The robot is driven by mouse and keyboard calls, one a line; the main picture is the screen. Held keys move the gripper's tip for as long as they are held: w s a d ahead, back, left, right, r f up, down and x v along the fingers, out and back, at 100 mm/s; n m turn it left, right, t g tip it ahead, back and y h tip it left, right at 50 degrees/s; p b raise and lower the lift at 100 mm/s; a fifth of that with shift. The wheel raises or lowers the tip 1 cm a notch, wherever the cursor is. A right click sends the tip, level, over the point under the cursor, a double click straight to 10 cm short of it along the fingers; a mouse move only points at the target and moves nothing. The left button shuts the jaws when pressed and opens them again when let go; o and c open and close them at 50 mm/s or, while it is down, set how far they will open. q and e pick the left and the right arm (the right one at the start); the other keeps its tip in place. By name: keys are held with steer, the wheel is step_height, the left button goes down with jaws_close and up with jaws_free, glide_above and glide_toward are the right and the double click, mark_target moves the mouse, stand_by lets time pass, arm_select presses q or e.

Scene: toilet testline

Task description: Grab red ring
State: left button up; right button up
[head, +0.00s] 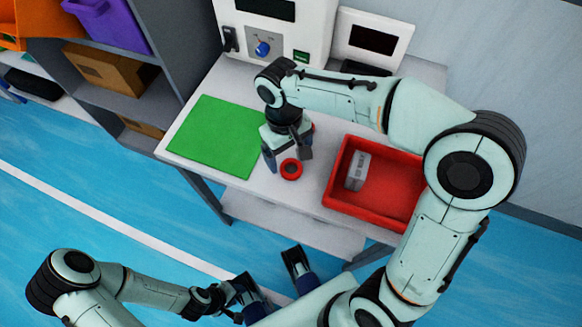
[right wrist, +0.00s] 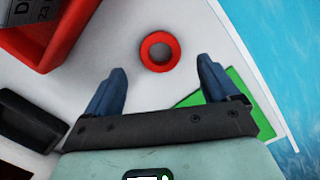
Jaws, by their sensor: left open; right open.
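The red ring (head: 291,169) lies flat on the white table, between the green mat and the red bin. My right gripper (head: 287,153) is open and empty, pointing down just behind the ring in the head view. In the right wrist view, the ring (right wrist: 159,67) lies ahead of and between the two open blue fingers (right wrist: 160,80), touching neither. My left gripper (head: 240,298) is open, low at the bottom of the head view and away from the table.
The red bin (head: 408,212) on the right of the table holds a grey labelled item (head: 357,171). The green mat (head: 213,138) lies bare on the left. A white machine with a blue knob (head: 262,48) stands at the back. A small red thing shows partly behind my right gripper.

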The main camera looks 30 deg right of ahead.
mark_target(291, 167)
steer(key=f, duration=0.3)
steer(key=f+b, duration=0.1)
steer(key=shift+s+f, duration=0.15)
steer(key=shift+s, duration=0.25)
steer(key=c, duration=1.1)
steer(key=shift+c, duration=0.2)
